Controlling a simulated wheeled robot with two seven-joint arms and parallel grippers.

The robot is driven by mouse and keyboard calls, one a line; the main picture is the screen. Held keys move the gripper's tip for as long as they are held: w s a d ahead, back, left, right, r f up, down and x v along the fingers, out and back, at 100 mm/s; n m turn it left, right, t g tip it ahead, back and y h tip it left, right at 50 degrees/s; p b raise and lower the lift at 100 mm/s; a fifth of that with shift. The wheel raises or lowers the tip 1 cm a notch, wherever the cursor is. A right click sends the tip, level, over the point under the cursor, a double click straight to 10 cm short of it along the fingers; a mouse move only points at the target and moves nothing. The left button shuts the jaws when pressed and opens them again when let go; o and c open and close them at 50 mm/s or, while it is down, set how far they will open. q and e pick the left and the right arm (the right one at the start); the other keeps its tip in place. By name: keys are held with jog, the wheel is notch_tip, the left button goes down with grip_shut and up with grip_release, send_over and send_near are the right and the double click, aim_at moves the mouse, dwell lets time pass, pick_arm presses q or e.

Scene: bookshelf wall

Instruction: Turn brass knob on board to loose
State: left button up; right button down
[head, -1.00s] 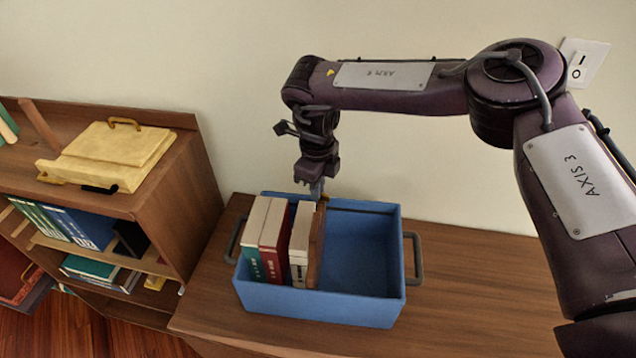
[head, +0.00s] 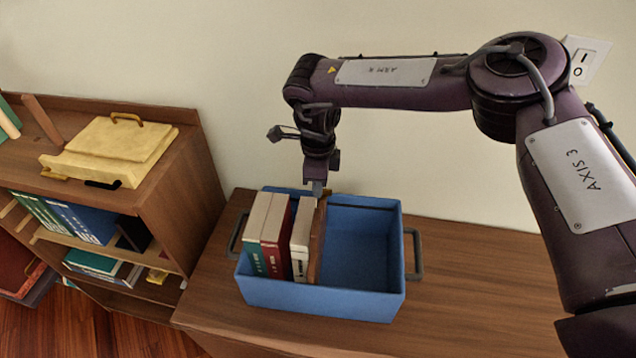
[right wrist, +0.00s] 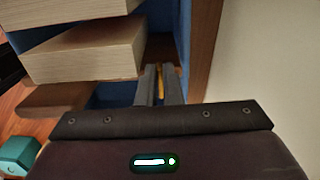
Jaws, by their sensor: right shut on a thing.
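The board (head: 317,245) is a thin brown wooden divider standing upright in the blue crate (head: 320,302), right of the books. My right gripper (head: 318,191) points down at the board's far end, by the crate's back wall. In the right wrist view its two fingers (right wrist: 160,88) are shut on the brass knob (right wrist: 160,75), a yellow sliver between them. The fingers hide most of the knob, so its setting cannot be read. The board's brown wood (right wrist: 157,50) shows just beyond the fingers. My left gripper is not in view.
Several books (head: 272,235) stand in the crate left of the board; its right part is empty. The crate, with grey side handles, sits on a wooden cabinet top (head: 480,275) against the wall. A bookshelf (head: 170,215) with a cream box (head: 110,150) stands left.

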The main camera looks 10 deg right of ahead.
jog(key=shift+r, duration=0.1)
jog(key=c, duration=1.6)
grip_release()
